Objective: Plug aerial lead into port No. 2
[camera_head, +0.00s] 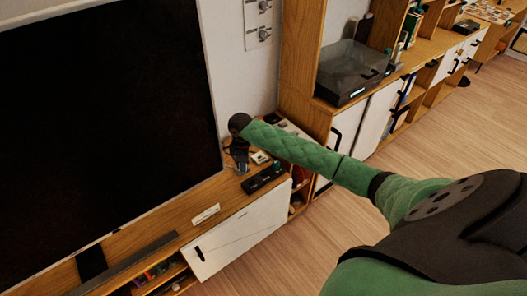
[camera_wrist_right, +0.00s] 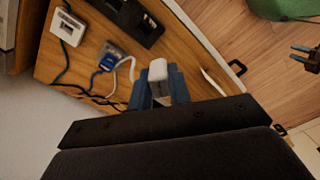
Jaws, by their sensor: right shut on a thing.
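My right gripper (camera_head: 239,157) is over the far end of the wooden cabinet, beside the wall. In the right wrist view its blue fingers (camera_wrist_right: 158,90) are shut on a white plug (camera_wrist_right: 157,70), which I take to be the aerial lead's. A white cable (camera_wrist_right: 131,72) runs nearby; its join to the plug is hidden. A wall panel (camera_head: 258,20) with round fittings is above the cabinet; I cannot read which port is No. 2. My left gripper (camera_wrist_right: 304,58) appears at the right wrist view's edge, fingers apart and empty.
A black device (camera_head: 263,177) lies on the cabinet top (camera_head: 180,217). A white box (camera_wrist_right: 68,27) and a blue connector (camera_wrist_right: 105,62) with loose cables lie close by. A large dark screen (camera_head: 100,110) stands left. A clear-lidded box (camera_head: 350,70) is on the right shelf.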

